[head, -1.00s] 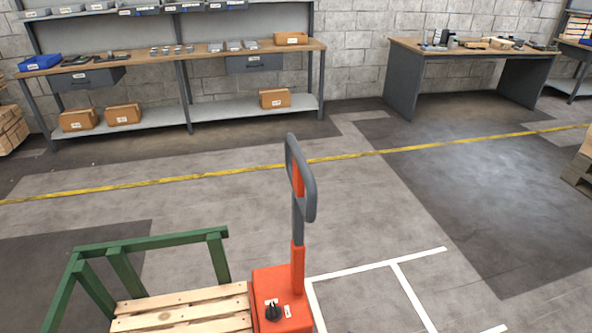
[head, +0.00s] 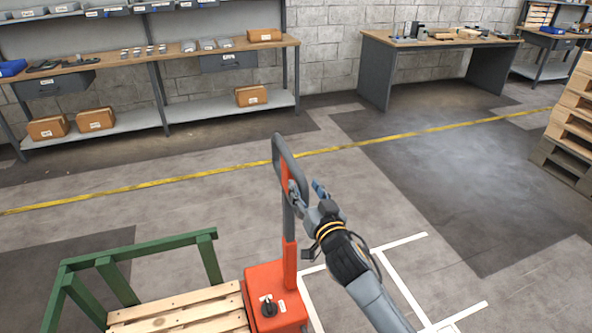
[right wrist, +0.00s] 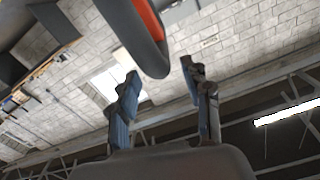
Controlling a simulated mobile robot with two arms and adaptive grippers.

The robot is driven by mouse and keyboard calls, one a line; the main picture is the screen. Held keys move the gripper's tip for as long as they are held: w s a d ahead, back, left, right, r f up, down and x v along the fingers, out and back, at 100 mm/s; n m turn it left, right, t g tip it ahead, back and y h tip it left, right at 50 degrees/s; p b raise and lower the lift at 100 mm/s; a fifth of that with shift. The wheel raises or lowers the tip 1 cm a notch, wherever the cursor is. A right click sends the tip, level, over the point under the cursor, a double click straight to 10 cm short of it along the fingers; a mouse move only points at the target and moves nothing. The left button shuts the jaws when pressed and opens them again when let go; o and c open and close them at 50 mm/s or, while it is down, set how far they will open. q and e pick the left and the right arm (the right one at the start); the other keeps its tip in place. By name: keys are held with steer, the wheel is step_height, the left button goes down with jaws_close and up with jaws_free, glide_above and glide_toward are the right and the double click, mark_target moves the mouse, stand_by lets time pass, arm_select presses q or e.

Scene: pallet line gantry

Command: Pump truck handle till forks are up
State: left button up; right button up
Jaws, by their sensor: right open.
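The pallet truck (head: 272,288) is orange, with a black knob on its body. Its handle (head: 278,155) stands upright as a grey loop with an orange inside, on a grey and orange shaft. My right gripper (head: 306,190) is open beside the lower right part of the loop. In the right wrist view the gripper (right wrist: 160,88) has its fingers apart, and the handle loop (right wrist: 150,50) reaches down just beyond the fingertips, near the gap. I cannot tell whether they touch. The forks are hidden. My left gripper is not in view.
A wooden pallet (head: 180,308) with a green frame (head: 140,248) stands left of the truck. White lines (head: 385,262) mark the floor at right. A shelf bench (head: 215,108), a grey desk (head: 378,75) and stacked pallets (head: 566,130) stand farther off. The floor between is clear.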

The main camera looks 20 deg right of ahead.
mark_target(296, 172)
steer(key=w, duration=0.7)
steer(key=shift+w+a+p, duration=0.1)
steer(key=shift+a+p, duration=0.05)
steer(key=shift+p, duration=0.15)
